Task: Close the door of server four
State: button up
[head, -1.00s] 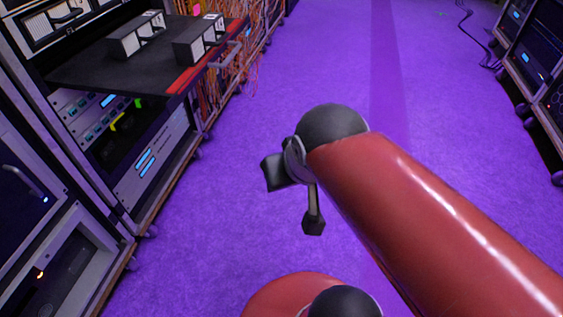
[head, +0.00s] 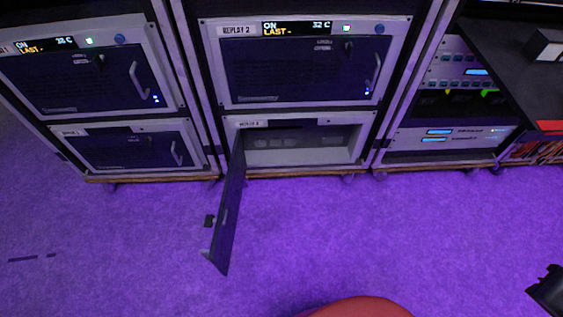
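A server in the lower middle bay (head: 300,142) stands open, and its pale interior shows. The small label above it is too blurred to read surely. Its dark door (head: 230,210) is hinged at the opening's left side and swung far out over the floor, with a small handle or latch on its outer face. A black piece at the lower right edge (head: 548,291) looks like part of my gripper. It is far to the right of the door and touches nothing visible. Its fingers cannot be made out.
Above the open bay is a shut server labelled REPLAY 2 (head: 305,65). Two more shut servers fill the left rack (head: 95,70). A rack with a black pulled-out shelf (head: 515,65) stands at right. The purple floor (head: 400,240) before the racks is clear apart from the door.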

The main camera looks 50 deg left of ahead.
aim_at(220, 252)
jog(key=k+j, duration=0.3)
jog(key=j, duration=0.15)
jog(key=k+j+u, duration=0.1)
jog(key=k+j, duration=0.5)
jog(key=j, duration=0.25)
jog(key=j+u, duration=0.15)
jog(key=u, duration=1.05)
jog(key=k+z, duration=0.3)
jog(key=k+j+z, duration=0.1)
jog(key=z, duration=0.25)
jog(key=k+l, duration=0.05)
